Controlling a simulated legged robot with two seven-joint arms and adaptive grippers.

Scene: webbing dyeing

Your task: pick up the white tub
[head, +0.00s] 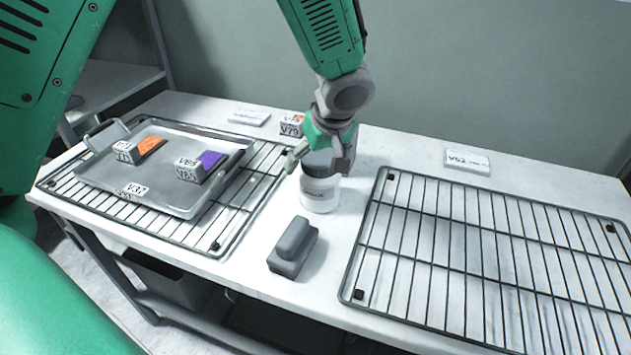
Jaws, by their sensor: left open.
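The white tub (319,195) stands upright on the white table between the two wire racks, with a dark label on its side and a grey top. My left gripper (318,161) is open at the top of the tub, with one finger to the left and the other at the right of it. The gripper covers part of the tub's top, and I cannot tell whether the fingers touch it. My right gripper is not in view.
A grey block with a handle (292,247) stands in front of the tub. A metal tray (165,200) with labelled blocks sits on the left rack (237,226). The right rack (470,250) is empty. A labelled block (291,126) and a white box (467,161) stand behind.

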